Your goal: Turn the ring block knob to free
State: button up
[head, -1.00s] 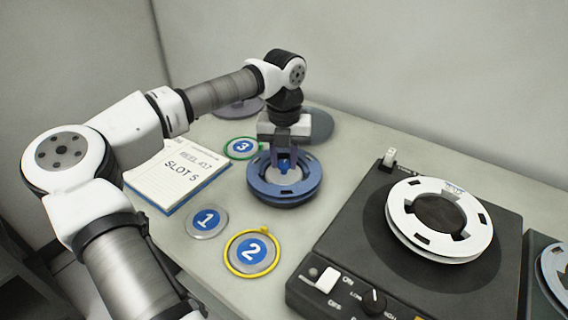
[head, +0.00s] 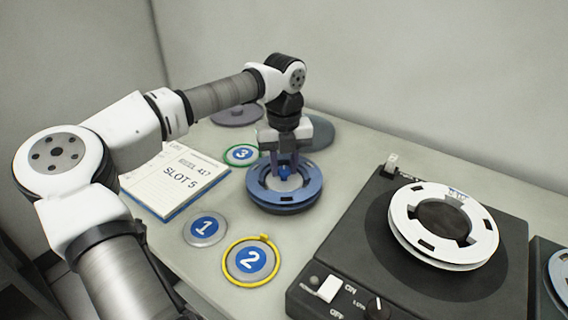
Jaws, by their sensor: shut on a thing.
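A blue ring block (head: 262,196) sits on the table, round with dark slots in its rim and a pale centre. A small blue knob (head: 284,173) stands at its middle. My gripper (head: 285,170) points straight down over the ring's centre, its fingers around the knob and shut on it. The fingers partly hide the knob, and I cannot read any lock or free marking on it.
Discs numbered 1 (head: 205,229), 2 (head: 250,260) and 3 (head: 241,154) lie nearby. A notebook (head: 178,180) reading "SLOT 5" lies left. A dark player (head: 345,240) with a white reel (head: 443,224) stands right. Grey discs lie behind my gripper.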

aim_at(284, 169)
jog(key=o, duration=1)
jog(key=shift+c, duration=0.2)
jog(key=shift+r, duration=0.1)
notch_tip(284, 169, up, 14)
